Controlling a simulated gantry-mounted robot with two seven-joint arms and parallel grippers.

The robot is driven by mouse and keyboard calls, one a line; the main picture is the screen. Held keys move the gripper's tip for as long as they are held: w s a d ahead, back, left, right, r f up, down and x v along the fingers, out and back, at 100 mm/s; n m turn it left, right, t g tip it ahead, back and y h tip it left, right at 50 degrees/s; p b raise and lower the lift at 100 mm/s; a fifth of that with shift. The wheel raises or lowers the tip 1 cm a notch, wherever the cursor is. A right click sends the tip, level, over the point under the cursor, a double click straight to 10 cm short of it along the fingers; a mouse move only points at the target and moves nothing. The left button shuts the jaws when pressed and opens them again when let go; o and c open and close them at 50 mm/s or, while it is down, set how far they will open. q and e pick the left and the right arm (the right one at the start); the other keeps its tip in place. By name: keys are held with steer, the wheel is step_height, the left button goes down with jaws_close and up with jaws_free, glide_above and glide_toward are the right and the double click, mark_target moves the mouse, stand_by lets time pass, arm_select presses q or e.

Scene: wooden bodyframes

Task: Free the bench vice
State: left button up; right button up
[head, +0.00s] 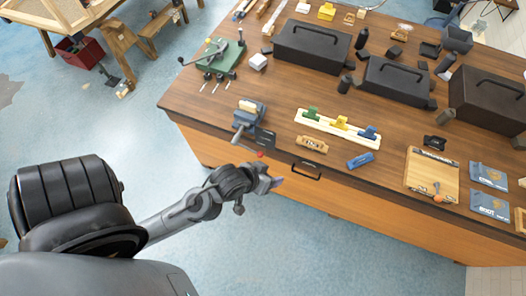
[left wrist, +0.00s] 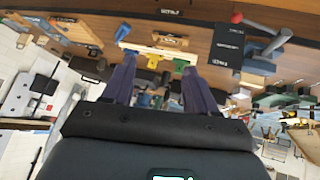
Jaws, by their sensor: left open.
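The bench vice (head: 247,115) is blue-grey and stands near the left front edge of the wooden workbench. A light wooden piece (head: 248,105) sits at its top; I cannot tell if the jaws grip it. Its handle ends in a red ball (head: 260,154) at the bench's front edge. In the left wrist view the vice (left wrist: 268,42) is at the upper right, with the red ball (left wrist: 236,17) beside it. My left gripper (head: 274,183) is open and empty, in front of the bench and apart from the vice. Its spread fingers (left wrist: 158,72) show in the wrist view. My right gripper is not in view.
A dark plate (head: 263,138) lies by the vice. A white rack with coloured clamps (head: 338,127), a wooden block (head: 312,144) and a blue item (head: 360,160) lie to its right. Black toolboxes (head: 312,47) stand behind. A drawer handle (head: 305,171) sticks out from the bench front.

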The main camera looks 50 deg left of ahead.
arm_select(q)
steer(key=s+m, duration=0.1)
steer(key=s+d+m+g, duration=0.1)
steer(key=s+g, duration=0.1)
steer(key=shift+s+d+r+m, duration=0.15)
steer(key=shift+d+m, duration=0.15)
steer(key=shift+m, duration=0.1)
